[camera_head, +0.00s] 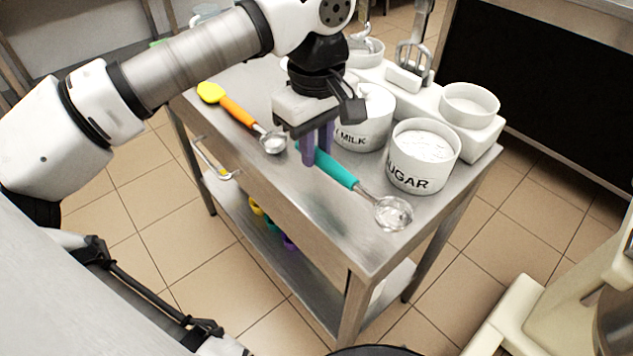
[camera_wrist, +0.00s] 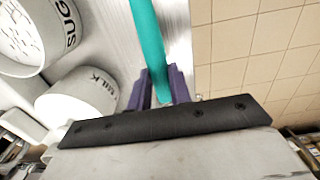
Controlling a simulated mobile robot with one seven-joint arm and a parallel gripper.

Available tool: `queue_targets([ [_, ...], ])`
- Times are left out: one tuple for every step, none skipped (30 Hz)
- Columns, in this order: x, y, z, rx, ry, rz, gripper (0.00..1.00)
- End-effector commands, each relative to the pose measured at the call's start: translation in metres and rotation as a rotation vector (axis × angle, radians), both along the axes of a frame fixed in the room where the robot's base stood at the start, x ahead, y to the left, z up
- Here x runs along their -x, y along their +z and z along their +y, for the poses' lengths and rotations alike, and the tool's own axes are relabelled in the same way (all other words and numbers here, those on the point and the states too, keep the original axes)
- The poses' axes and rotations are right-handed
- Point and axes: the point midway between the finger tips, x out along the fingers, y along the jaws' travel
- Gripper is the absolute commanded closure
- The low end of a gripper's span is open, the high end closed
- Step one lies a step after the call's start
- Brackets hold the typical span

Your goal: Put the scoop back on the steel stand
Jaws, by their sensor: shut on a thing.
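My gripper (camera_head: 318,158) is shut on the teal handle of a scoop (camera_head: 340,170). The scoop's clear, shiny round bowl points toward the near right corner of the steel stand (camera_head: 345,222). The scoop is over the stand's top; I cannot tell whether it touches it. In the wrist view, the purple fingers (camera_wrist: 158,88) hold the teal handle (camera_wrist: 148,40) between them, and the bowl is out of view. A second scoop (camera_head: 240,112), with an orange handle and yellow end, lies on the stand's top to the left of my gripper.
A white sugar tub (camera_head: 408,178) stands close behind the teal scoop, with a milk tub (camera_head: 352,135) beside it. A white mixer or scale with a bowl (camera_head: 470,103) stands at the back right. The stand's front strip is clear. A cream machine (camera_head: 520,310) is at lower right.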

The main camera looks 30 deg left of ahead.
Motion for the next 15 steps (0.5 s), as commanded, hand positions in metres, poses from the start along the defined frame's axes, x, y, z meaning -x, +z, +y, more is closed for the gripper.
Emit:
queue_targets([
  [0.000, -0.006, 0.000, -0.001, 0.000, 0.000, 1.00],
  [0.000, -0.007, 0.000, 0.000, 0.000, 0.000, 1.00],
  [0.000, -0.008, 0.000, 0.000, 0.000, 0.000, 1.00],
  [0.000, -0.009, 0.000, 0.000, 0.000, 0.000, 1.00],
  [0.000, -0.011, 0.000, 0.000, 0.000, 0.000, 1.00],
  [0.000, -0.014, 0.000, 0.000, 0.000, 0.001, 1.00],
  [0.000, -0.018, 0.000, 0.000, 0.000, 0.001, 1.00],
  [0.000, -0.022, 0.000, 0.000, 0.000, 0.001, 1.00],
  [0.000, -0.028, 0.000, -0.001, -0.001, 0.002, 1.00],
  [0.000, -0.033, 0.000, -0.001, -0.001, 0.002, 1.00],
  [0.000, -0.038, 0.000, -0.001, -0.001, 0.002, 1.00],
  [0.000, -0.044, 0.000, 0.000, -0.001, 0.001, 1.00],
  [0.000, -0.048, 0.000, 0.000, -0.002, 0.001, 1.00],
  [0.000, -0.050, 0.000, 0.000, -0.002, 0.001, 1.00],
  [0.000, -0.052, 0.000, -0.001, -0.002, 0.001, 1.00],
])
